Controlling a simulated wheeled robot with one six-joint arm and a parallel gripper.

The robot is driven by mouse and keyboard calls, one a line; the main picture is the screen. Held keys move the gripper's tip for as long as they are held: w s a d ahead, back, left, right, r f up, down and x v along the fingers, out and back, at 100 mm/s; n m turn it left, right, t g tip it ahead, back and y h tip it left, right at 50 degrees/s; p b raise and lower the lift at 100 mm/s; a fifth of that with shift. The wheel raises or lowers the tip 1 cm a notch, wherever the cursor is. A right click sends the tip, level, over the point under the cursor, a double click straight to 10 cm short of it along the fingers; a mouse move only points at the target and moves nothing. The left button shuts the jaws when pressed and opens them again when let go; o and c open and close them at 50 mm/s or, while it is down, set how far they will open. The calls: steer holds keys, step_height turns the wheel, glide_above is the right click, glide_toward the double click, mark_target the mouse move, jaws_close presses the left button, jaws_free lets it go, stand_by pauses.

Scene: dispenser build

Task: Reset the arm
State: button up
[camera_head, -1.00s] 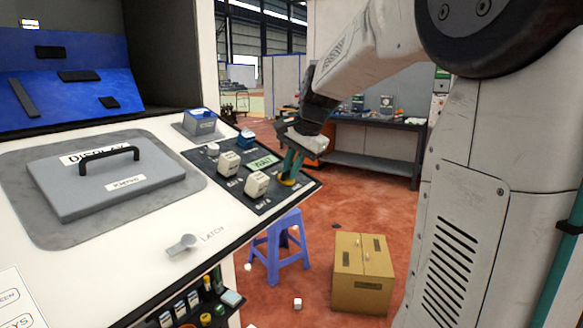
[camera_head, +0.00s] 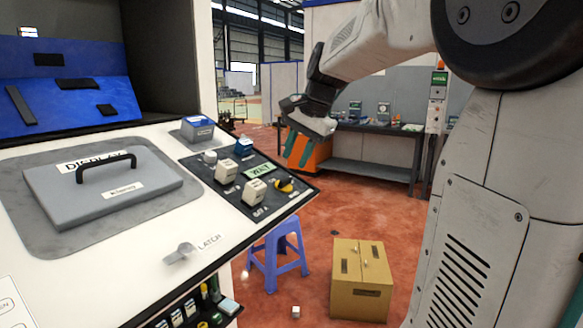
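My gripper (camera_head: 296,157) hangs from my raised arm in the upper middle of the head camera view. Its two teal fingers point down and stand apart with nothing between them. It is in the air beyond the right edge of the control panel (camera_head: 215,187) and touches nothing. The panel carries white block-like switches, a yellow-and-black knob (camera_head: 284,185) and a green WAIT label (camera_head: 258,171).
The white console has a grey DISPLAY lid (camera_head: 100,188) with a black handle and a LATCH lever (camera_head: 181,252). A blue stool (camera_head: 278,254) and a cardboard box (camera_head: 361,282) stand on the red floor. A dark workbench (camera_head: 372,172) stands behind.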

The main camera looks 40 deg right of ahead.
steer(key=shift+v, duration=0.75)
steer(key=s+a+f+n+g, duration=0.1)
steer(key=s+a+f+n, duration=0.3)
steer(key=s, duration=0.4)
steer(key=s+a+f+n+g+h, duration=0.1)
steer(key=s+a+f+n, duration=0.4)
steer(key=s+a, duration=0.3)
steer(key=s+a+f+n, duration=0.5)
steer(key=s+a+f, duration=0.1)
steer(key=s, duration=0.2)
steer(key=shift+s+f+g, duration=0.3)
steer(key=shift+s+g, duration=0.05)
steer(key=shift+g, duration=0.05)
